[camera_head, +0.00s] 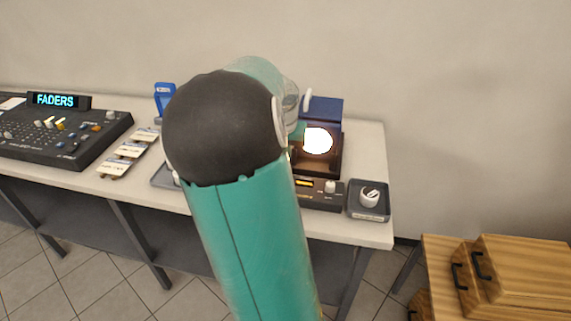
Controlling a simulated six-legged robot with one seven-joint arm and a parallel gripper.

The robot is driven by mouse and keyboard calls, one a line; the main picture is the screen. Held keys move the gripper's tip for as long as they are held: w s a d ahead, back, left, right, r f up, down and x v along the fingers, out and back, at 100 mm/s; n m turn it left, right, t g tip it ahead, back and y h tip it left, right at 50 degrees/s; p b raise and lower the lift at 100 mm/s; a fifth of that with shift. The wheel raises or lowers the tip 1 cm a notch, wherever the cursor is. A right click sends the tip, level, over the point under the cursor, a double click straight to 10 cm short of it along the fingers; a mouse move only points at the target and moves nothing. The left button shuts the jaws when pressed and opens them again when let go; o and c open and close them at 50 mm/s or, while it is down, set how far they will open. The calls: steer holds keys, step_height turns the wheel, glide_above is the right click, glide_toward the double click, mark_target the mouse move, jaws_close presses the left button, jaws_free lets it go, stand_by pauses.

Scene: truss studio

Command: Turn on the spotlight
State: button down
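The spotlight (318,141) shows as a bright, glowing white-orange disc in a dark housing at the right end of the table. In front of it is a dark control box (318,200) with a small yellow display and a pale knob (330,187). My teal and black arm fills the middle of the view and covers the left part of the spotlight and box. My gripper is hidden behind the arm, so its fingertips and whatever they touch cannot be seen.
A mixing desk (66,134) with a "FADERS" sign (58,100) is at left. Labelled cards (130,150) and a blue stand (164,94) are beside it. A small dark tray (368,214) holds a white object (370,198). Wooden cases (525,275) stand at lower right.

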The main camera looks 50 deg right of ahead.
step_height(320, 180, up, 6)
steer(key=shift+r, duration=0.15)
stand_by(0.6)
steer(key=w+a+r+n+t+y, duration=0.1)
steer(key=a+n+t, duration=0.15)
steer(key=a, duration=1.05)
steer(key=w+a+r+n+t+y, duration=0.15)
steer(key=a+n, duration=0.25)
steer(key=a, duration=0.8)
steer(key=s+a+n, duration=0.3)
steer(key=s+a, duration=0.1)
steer(key=a, duration=0.4)
steer(key=s+a+n, duration=0.3)
steer(key=s+a, duration=0.2)
steer(key=a, duration=0.4)
steer(key=shift+f+n, duration=0.15)
steer(key=shift+n, duration=0.2)
steer(key=shift+a, duration=0.1)
